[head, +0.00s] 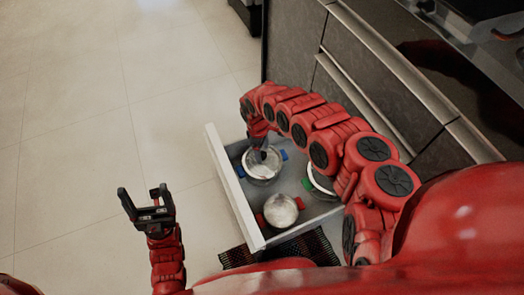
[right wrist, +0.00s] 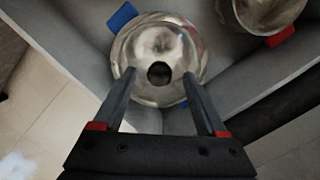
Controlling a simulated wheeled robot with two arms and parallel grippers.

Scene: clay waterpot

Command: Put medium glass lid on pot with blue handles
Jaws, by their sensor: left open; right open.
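The pot with blue handles (head: 262,176) stands in the open drawer, towards its far end. In the right wrist view its blue handle (right wrist: 122,17) shows at the upper left. A round shiny lid-like top with a dark knob (right wrist: 160,72) covers it there; I cannot tell how well it is seated. My right gripper (head: 262,150) is open and empty just over the pot. In the right wrist view its fingers (right wrist: 159,80) point down on both sides of the knob, apart from it. My left gripper (head: 143,194) is open and empty over the floor, left of the drawer.
A pot with red handles (head: 280,211) stands nearer in the drawer (head: 228,185). A pot with green handles (head: 318,183) is partly hidden by my right arm. A dark woven mat (head: 320,246) lies below the drawer. Cabinets rise behind it. The tiled floor at left is clear.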

